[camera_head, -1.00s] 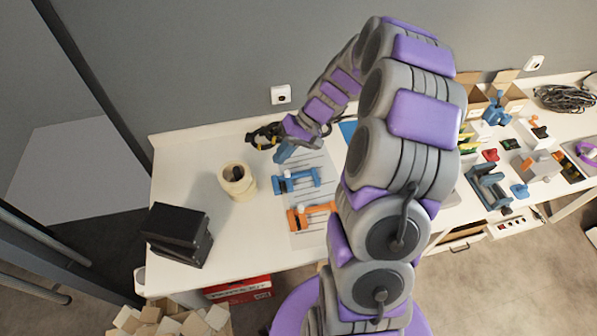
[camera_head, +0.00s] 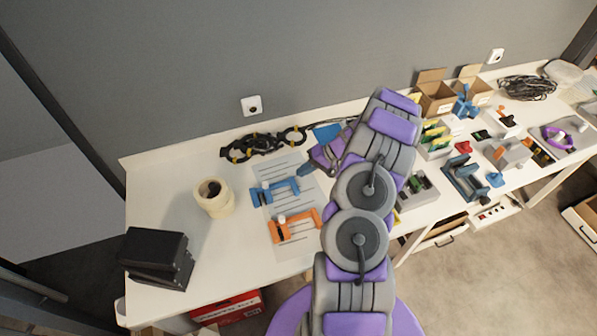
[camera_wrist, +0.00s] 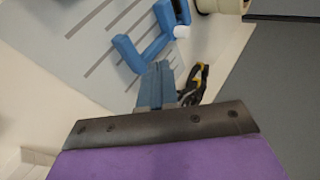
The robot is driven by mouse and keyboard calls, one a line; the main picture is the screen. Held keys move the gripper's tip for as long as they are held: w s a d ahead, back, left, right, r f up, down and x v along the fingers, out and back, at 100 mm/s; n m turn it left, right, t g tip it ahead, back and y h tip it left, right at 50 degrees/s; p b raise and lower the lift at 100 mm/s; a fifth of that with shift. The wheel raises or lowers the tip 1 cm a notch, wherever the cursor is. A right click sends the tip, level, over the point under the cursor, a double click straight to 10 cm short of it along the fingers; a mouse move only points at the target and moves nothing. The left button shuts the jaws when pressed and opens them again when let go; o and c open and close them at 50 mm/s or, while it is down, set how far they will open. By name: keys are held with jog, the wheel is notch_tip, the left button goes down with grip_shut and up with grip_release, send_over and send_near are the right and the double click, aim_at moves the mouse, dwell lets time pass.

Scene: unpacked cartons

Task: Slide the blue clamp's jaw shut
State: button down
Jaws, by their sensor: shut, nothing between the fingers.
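The blue clamp (camera_head: 268,194) lies on a pale grey slotted board (camera_head: 262,215), with a small white knob near its middle. In the wrist view the blue clamp (camera_wrist: 133,52) is just beyond my fingertips, its white knob (camera_wrist: 181,31) to the right of them. My gripper (camera_head: 303,172) is at the right far end of the blue clamp in the head view. In the wrist view my gripper's blue-grey fingers (camera_wrist: 158,72) are together and empty. I cannot tell whether they touch the clamp. How far the jaw is open is too small to tell.
An orange clamp (camera_head: 290,232) lies nearer on the board. A cream tape roll (camera_head: 213,198) and black box (camera_head: 157,258) stand left. A black-and-yellow coiled item (camera_head: 262,146) lies behind. Cartons and tools crowd the right. White table around the roll is bare.

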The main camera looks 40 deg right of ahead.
aim_at(268, 186)
jog(key=b+x, duration=0.1)
jog(key=x, duration=0.7)
jog(key=shift+a+f+b, duration=0.1)
jog(key=shift+f+b, duration=0.05)
jog(key=shift+b, duration=0.25)
jog(key=shift+w+a, duration=0.3)
jog(key=shift+a, duration=0.25)
jog(key=shift+w+a, duration=0.35)
jog(key=shift+a, duration=0.15)
jog(key=shift+w+a+r+b, duration=0.2)
jog(key=shift+w+a+b, duration=0.15)
jog(key=shift+a, duration=0.15)
jog(key=shift+w+a+b, duration=0.3)
jog(key=shift+a+b, duration=0.2)
jog(key=shift+a, duration=0.45)
jog(key=shift+s+d, duration=0.1)
jog(key=shift+d, duration=0.05)
